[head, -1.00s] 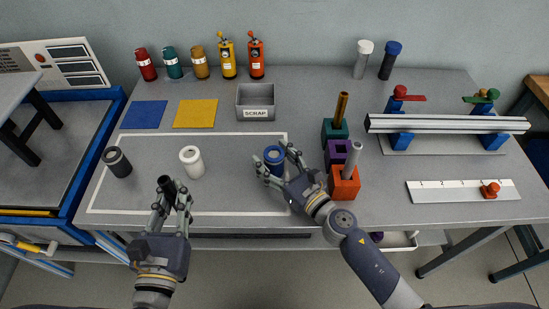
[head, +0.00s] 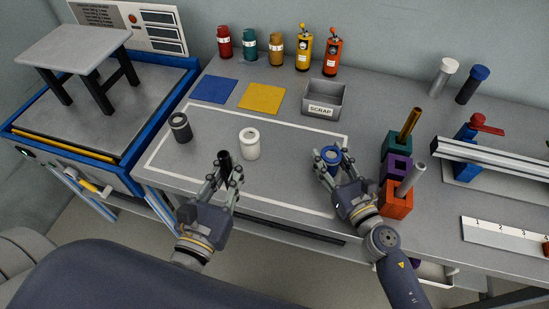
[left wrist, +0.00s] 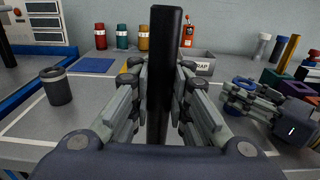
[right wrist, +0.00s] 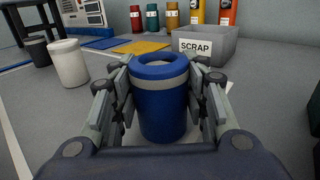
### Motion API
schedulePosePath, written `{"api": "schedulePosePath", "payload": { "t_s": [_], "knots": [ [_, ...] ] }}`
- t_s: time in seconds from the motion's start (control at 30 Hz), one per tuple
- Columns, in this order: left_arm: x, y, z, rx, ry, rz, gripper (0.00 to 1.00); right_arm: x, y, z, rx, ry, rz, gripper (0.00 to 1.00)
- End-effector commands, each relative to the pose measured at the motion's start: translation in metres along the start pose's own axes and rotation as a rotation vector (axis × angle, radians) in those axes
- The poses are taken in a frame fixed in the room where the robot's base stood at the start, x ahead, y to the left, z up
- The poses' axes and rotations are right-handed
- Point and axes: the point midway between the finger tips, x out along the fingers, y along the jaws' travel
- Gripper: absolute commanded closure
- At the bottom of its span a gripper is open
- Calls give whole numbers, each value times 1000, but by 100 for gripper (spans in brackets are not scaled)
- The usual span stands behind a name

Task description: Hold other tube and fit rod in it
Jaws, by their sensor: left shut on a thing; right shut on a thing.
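My left gripper (head: 228,170) is shut on a black rod (head: 224,163) and holds it upright at the table's front edge. The rod also stands between the fingers in the left wrist view (left wrist: 163,80). My right gripper (head: 332,165) is shut on a blue tube (head: 331,155) with a grey band, which stands upright with its open end up. The blue tube fills the middle of the right wrist view (right wrist: 162,105). The rod is apart from the blue tube, to its left.
Several coloured blocks (head: 396,198) with rods stand right of my right gripper. A grey scrap bin (head: 325,99), a yellow mat (head: 262,96) and a blue mat (head: 215,89) lie behind. Bare table lies between the rod and the blue tube.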

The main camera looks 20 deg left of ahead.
Motion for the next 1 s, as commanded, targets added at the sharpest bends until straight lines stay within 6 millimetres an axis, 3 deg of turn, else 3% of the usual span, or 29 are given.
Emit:
{"api": "schedulePosePath", "payload": {
  "t_s": [0.17, 0.47, 0.8, 1.0],
  "knots": [
    [9, -4, 3, -2, -6, 5, 100, 0, 0, 0, 0, 0, 0, 84],
    [62, -36, 14, -3, -10, 9, 100, 0, 0, 0, 0, -1, 0, 84],
    [125, -107, 44, -1, -9, -84, 100, 0, 0, 0, 0, 0, 0, 84],
    [151, -154, 68, 0, -7, -170, 100, 0, 0, 0, 0, 0, 0, 84]
  ]
}}
